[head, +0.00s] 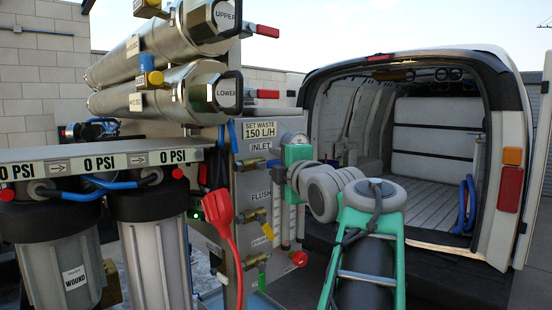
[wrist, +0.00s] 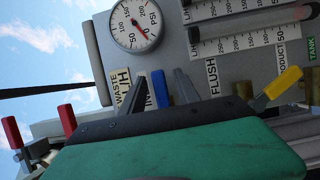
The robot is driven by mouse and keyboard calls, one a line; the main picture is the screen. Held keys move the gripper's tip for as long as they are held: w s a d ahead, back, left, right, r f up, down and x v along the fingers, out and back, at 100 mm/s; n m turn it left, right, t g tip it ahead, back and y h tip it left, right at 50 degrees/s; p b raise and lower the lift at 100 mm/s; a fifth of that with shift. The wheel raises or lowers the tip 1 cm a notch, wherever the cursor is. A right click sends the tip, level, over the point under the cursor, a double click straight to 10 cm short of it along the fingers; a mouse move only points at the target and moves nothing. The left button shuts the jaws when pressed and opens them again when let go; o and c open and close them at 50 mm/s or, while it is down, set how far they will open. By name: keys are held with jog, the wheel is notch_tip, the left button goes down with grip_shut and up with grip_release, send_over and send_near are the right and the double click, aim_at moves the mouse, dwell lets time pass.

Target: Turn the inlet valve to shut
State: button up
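The inlet valve's blue handle (wrist: 158,88) shows in the wrist view beside a mostly hidden label that begins "IN". It points up and down in that picture. My gripper (wrist: 157,92) is open, with one dark finger to each side of the handle. A gap shows between the handle and each finger. The handle's lower end is hidden behind the gripper body. In the head view my gripper (head: 277,172) is at the panel just below the INLET label (head: 262,147). The brass inlet valve body (head: 252,163) shows there, and my gripper hides much of the valve.
The flush valve (head: 254,215) sits below on the panel (head: 245,180); its yellow handle (wrist: 284,82) is right of my gripper in the wrist view. Filter housings (head: 155,250) stand at left, an open van (head: 425,150) behind.

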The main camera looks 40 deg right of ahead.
jog(key=shift+c, duration=0.5)
grip_shut()
dwell(0.8)
